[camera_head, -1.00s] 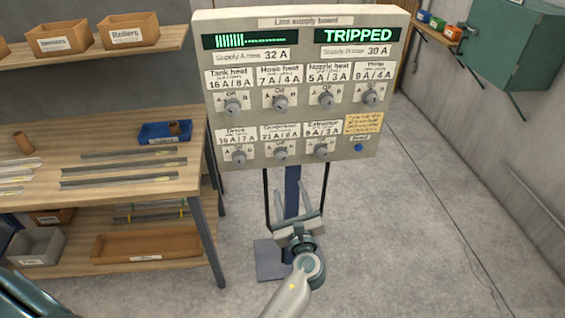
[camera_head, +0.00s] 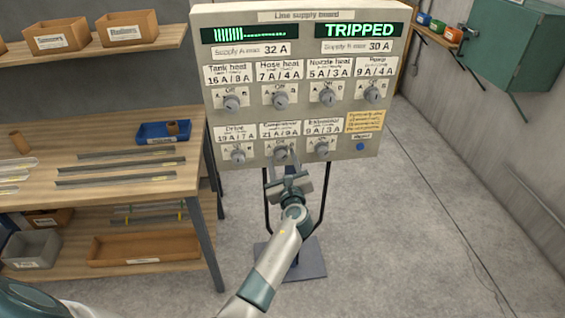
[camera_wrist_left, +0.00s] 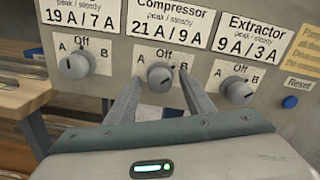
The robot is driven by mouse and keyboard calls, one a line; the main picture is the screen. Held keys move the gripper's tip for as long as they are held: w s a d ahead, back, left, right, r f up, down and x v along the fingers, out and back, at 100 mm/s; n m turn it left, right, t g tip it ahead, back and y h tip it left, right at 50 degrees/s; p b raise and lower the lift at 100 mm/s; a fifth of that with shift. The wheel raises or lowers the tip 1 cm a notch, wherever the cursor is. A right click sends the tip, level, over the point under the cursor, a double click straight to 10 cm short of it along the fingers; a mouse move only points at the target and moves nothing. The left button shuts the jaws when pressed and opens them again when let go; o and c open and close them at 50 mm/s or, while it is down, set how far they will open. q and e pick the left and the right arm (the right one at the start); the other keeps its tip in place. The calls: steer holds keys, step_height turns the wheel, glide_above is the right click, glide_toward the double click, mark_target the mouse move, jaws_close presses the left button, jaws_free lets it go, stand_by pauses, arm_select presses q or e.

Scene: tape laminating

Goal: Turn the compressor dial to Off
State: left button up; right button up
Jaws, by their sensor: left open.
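The compressor dial (camera_head: 281,154) is a grey knob in the middle of the board's bottom row. In the left wrist view the dial (camera_wrist_left: 160,77) sits under the Compressor 21 A / 9 A label, with Off above it, A at its left and B at its right. I cannot clearly tell where its pointer stands. My left gripper (camera_head: 281,161) is open in front of the dial. In the left wrist view its fingers (camera_wrist_left: 160,84) reach up on either side of the dial; contact is not clear. My right gripper is not in view.
The supply board (camera_head: 375,20) reads TRIPPED. The drive dial (camera_wrist_left: 75,66) and extractor dial (camera_wrist_left: 237,91) flank the compressor dial closely. A blue Reset button (camera_head: 360,146) is at lower right. A wooden workbench (camera_head: 60,135) stands left; floor at right is clear.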

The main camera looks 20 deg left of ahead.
arm_select(q)
steer(key=c, duration=1)
steer(key=shift+c, duration=0.2)
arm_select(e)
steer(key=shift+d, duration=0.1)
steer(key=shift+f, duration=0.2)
arm_select(q)
steer(key=n+b, duration=0.1)
steer(key=n, duration=0.1)
steer(key=n+b, duration=0.2)
steer(key=shift+f+n, duration=0.2)
steer(key=shift+n, duration=0.1)
steer(key=n+b, duration=0.2)
steer(key=n, duration=0.1)
steer(key=shift+r+n+b, duration=0.1)
steer(key=shift+n+b, duration=0.2)
steer(key=shift+n, duration=0.1)
steer(key=o, duration=1)
steer(key=shift+o, duration=0.2)
steer(key=shift+r, duration=0.1)
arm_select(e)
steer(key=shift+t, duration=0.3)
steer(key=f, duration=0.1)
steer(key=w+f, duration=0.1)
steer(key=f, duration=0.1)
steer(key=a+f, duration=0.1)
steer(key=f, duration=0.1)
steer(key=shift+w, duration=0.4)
